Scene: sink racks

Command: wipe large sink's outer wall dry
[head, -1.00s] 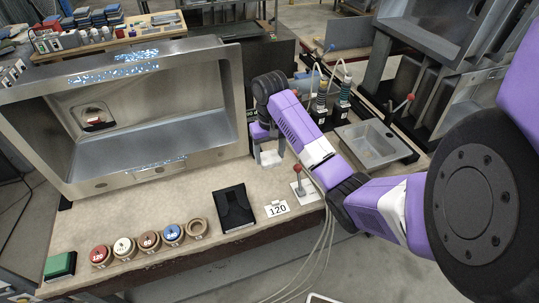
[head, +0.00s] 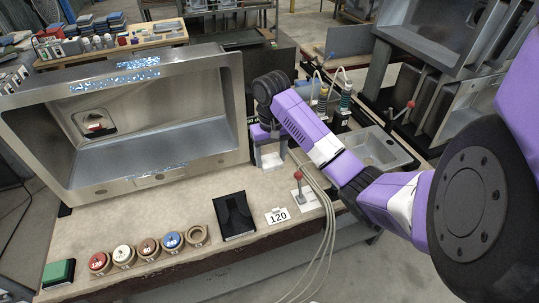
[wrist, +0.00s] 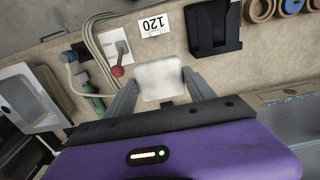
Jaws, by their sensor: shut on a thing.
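The large steel sink (head: 200,75) stands tipped on its side at the left of the bench in the head view, its basin opening facing me. Bluish wet patches (head: 115,84) show on its upper wall, and a smaller patch (head: 158,177) shows on the lower front rim. In the wrist view my gripper (wrist: 160,86) is shut on a white wiping pad (wrist: 160,76), with one finger on each side. In the head view the pad (head: 270,160) hangs low over the bench, just right of the sink. I cannot tell whether it touches the bench.
A red-knobbed lever (head: 299,176), a 120 card (head: 278,215) and a black holder (head: 235,214) lie in front of my gripper. A small sink (head: 375,150) and bottles stand to the right.

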